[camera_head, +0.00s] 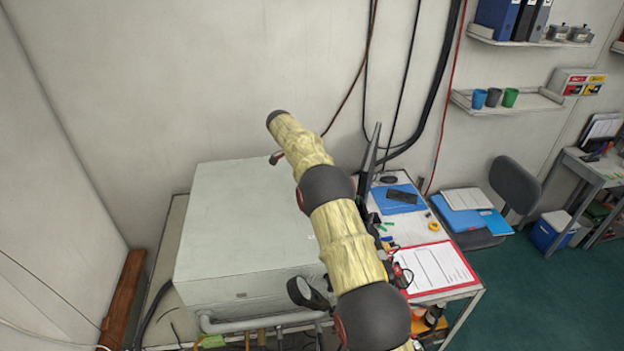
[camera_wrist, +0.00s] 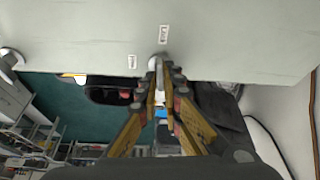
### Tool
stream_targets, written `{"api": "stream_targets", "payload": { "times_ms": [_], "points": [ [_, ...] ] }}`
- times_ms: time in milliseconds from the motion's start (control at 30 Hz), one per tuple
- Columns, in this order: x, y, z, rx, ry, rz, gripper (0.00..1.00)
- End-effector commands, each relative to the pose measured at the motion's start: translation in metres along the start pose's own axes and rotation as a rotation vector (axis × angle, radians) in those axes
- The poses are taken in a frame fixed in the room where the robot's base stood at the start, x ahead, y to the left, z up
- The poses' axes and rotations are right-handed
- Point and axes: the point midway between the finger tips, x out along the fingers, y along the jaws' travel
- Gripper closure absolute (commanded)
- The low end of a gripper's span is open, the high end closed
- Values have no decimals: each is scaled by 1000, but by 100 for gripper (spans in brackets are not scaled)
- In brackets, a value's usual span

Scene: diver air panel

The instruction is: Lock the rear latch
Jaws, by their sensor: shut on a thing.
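The pale grey air panel box (camera_head: 235,215) stands on a bench against the wall in the head view. In the wrist view, a face of the panel (camera_wrist: 230,40) fills the top. The rear latch (camera_wrist: 158,61) is a small light grey handle on that face, near its edge, with two small printed labels (camera_wrist: 164,34) beside it. My gripper (camera_wrist: 160,80) has its yellow fingers closed together on the latch handle. The fingers partly cover the handle, so its exact angle is hard to tell. In the head view my arm crosses the panel and my gripper is hidden.
A desk with a red-framed sheet (camera_head: 438,267) and blue folder (camera_head: 397,199) stands right of the panel. Dark cables (camera_head: 440,85) hang down the wall behind. Pipes (camera_head: 265,321) run along the panel's front. Open green floor (camera_head: 545,300) lies at the right.

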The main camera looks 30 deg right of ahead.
Motion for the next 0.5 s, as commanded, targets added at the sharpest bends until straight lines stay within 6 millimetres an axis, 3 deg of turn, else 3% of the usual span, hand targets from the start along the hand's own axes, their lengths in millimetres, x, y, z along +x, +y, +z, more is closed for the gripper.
{"api": "stream_targets", "payload": {
  "times_ms": [500],
  "points": [
    [0, -2, 1, 143, -3, 57, 100]
  ]
}}
